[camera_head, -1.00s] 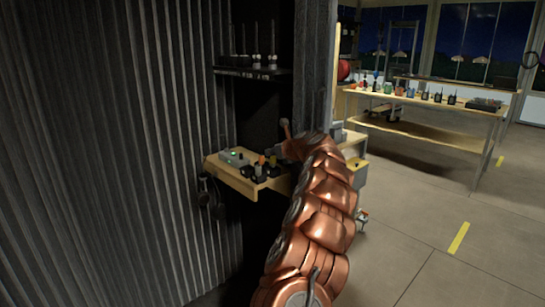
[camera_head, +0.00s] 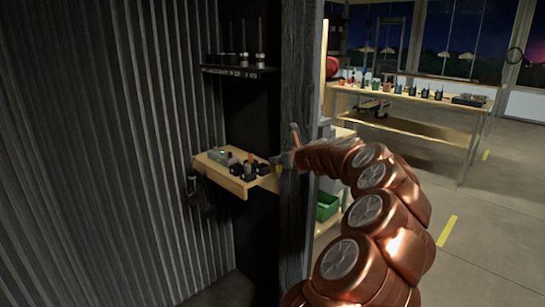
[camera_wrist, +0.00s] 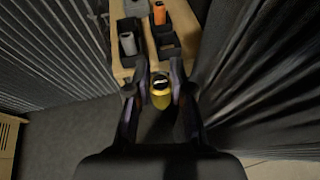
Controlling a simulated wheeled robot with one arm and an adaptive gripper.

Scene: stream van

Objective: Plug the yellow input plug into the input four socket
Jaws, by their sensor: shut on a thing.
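The yellow input plug (camera_wrist: 161,92) is between the two fingers of my gripper (camera_wrist: 160,88) in the wrist view, and the gripper is shut on it. The plug is just off the end of a small wooden shelf (camera_wrist: 121,74). An orange plug (camera_wrist: 159,14) and a grey plug (camera_wrist: 127,42) stand in black holders on that shelf. In the head view my gripper (camera_head: 281,160) is at the right end of the shelf (camera_head: 236,187), beside a dark post. I cannot make out which socket is input four.
A grey box (camera_head: 222,157) sits on the shelf. A dark upper shelf (camera_head: 240,71) with several upright items hangs above. The dark post (camera_head: 296,220) stands close to my arm. A green bin (camera_head: 327,206) and a long workbench (camera_head: 420,98) are to the right. Open floor lies at the right.

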